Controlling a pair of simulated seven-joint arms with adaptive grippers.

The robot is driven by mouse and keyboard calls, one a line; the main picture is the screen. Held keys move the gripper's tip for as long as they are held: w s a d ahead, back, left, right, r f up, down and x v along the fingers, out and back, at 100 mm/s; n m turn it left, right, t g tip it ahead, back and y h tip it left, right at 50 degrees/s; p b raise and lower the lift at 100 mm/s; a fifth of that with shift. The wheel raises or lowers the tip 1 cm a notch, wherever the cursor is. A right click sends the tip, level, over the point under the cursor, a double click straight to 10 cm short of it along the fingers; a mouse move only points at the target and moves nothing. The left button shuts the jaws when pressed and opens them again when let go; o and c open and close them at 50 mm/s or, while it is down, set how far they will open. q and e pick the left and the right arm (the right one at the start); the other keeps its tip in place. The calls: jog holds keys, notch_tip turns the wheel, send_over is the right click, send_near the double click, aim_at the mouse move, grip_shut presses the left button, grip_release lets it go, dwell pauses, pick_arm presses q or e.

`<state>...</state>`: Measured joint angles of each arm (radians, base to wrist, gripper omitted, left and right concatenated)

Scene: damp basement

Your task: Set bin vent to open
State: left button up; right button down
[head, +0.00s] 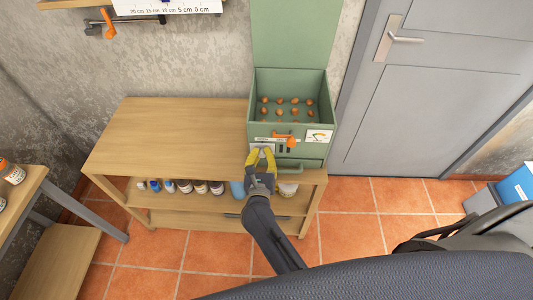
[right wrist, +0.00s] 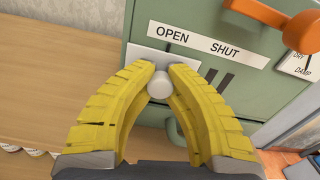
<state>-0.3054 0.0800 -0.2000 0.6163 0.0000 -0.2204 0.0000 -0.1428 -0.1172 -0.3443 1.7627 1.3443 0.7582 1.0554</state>
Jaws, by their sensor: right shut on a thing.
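The green bin (head: 308,152) stands on the wooden shelf unit with its lid up and rows of brown bulbs inside. Its front carries a label strip (right wrist: 195,43) reading OPEN on the left and SHUT on the right. Below the strip is a white vent slide plate (right wrist: 146,57) with a round pale knob (right wrist: 159,85). The plate sits under OPEN; dark vent slots (right wrist: 208,78) show uncovered to its right. My right gripper (head: 262,151) has its yellow fingers closed around the knob. My left gripper is out of view.
An orange handle (head: 284,138) and a dial card (head: 319,136) are on the bin front, with a green pull handle (head: 290,168) below. The shelf top (head: 165,130) left of the bin is clear. A grey door (head: 430,100) is to the right.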

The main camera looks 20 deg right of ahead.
jog(key=c, duration=1.6)
grip_release()
jog(key=shift+w+a+r, duration=0.15)
jog(key=shift+a+r, duration=0.1)
jog(key=o, duration=0.4)
jog(key=shift+f, duration=0.1)
jog(key=shift+o, duration=0.2)
jog(key=v, duration=0.7)
jog(key=shift+s, duration=0.3)
